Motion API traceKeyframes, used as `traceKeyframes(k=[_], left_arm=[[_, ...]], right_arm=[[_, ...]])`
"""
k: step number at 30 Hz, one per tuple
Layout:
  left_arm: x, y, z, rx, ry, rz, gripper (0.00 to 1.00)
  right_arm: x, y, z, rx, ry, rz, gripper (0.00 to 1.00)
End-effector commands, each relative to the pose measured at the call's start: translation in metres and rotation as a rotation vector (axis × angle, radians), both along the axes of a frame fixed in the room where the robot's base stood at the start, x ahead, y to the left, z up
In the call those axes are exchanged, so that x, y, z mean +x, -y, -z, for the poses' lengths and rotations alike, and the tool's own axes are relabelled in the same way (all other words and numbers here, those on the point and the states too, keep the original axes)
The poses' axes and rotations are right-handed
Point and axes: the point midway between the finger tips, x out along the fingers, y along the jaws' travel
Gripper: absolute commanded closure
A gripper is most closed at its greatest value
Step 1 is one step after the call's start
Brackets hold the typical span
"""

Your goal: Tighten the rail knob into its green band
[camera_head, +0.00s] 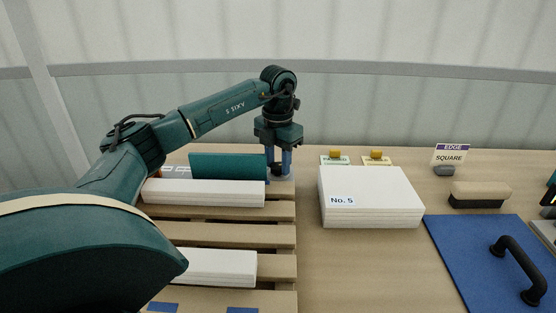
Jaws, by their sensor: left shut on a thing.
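My left gripper (279,163) points straight down at the back right corner of the slatted platform. Its two blue fingers are shut on a small dark knob (277,169), which is mostly hidden between them. A grey base shows just below the fingers. A teal upright panel (226,167) stands just left of the gripper. The green band cannot be made out, and the knob's setting cannot be read.
White stacks (205,193) lie on the wooden slats (230,236). A white stack marked "No. 5" (371,195) stands right of the gripper. Two yellow-topped labelled pieces (335,157) stand behind it. A "SQUARE" sign (449,156), an eraser-like block (479,196) and a blue board with black handle (470,265) are farther right.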

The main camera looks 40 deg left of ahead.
Motion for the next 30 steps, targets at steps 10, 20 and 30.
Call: traceKeyframes(k=[10, 20, 30], left_arm=[[0.000, 0.000, -0.002, 0.000, 0.000, 0.103, 0.87], [0.001, 0.000, -0.003, 0.000, 0.002, 0.335, 0.87], [0.001, 0.000, -0.002, 0.000, 0.003, 0.511, 0.87]], right_arm=[[0.000, 0.000, -0.007, -0.011, 0.000, -0.002, 0.50], [-0.003, 0.001, -0.010, -0.037, -0.011, -0.010, 0.50], [-0.003, 0.002, -0.015, -0.060, -0.007, -0.022, 0.50]])
